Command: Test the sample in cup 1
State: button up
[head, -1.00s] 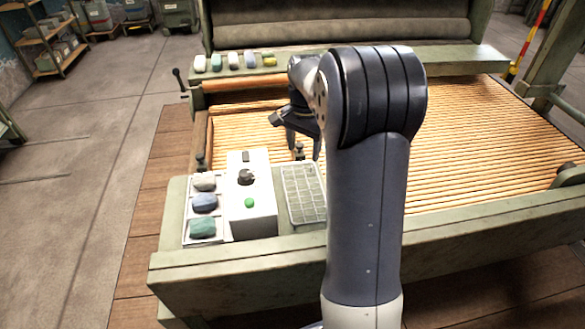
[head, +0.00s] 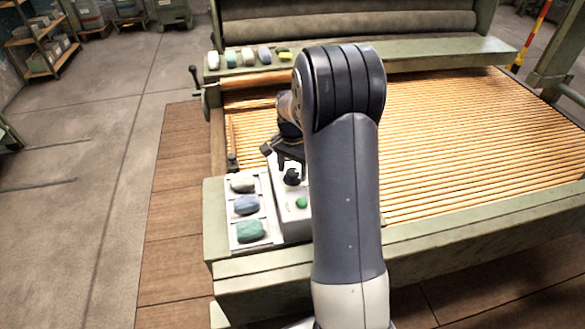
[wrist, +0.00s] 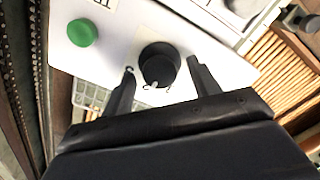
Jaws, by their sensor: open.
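A white box (head: 288,225) with a black knob (head: 291,178) and a green button (head: 301,202) stands on the green front ledge. My gripper (head: 282,163) is over the knob end of the box. In the wrist view my gripper (wrist: 162,78) is open, with the black knob (wrist: 159,65) showing between its fingers; I cannot tell whether they touch it. The knob's pale pointer faces the gripper, near small printed marks. The green button (wrist: 82,33) is at the upper left there. No cup is clearly recognisable as cup 1.
A tray (head: 266,208) left of the box holds a white lump (head: 242,182), a blue lump (head: 246,204) and a green lump (head: 250,231). Several coloured pieces lie on the far ledge (head: 400,57). Wooden slats (head: 450,140) fill the middle. My arm hides the box's right side.

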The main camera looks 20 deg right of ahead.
jog(key=c, duration=1)
jog(key=shift+n, duration=0.4)
jog(key=n, duration=0.3)
jog(key=shift+n+p, duration=0.3)
jog(key=shift+p, duration=0.05)
jog(key=n, duration=0.4)
jog(key=shift+n, duration=0.4)
jog(key=o, duration=1)
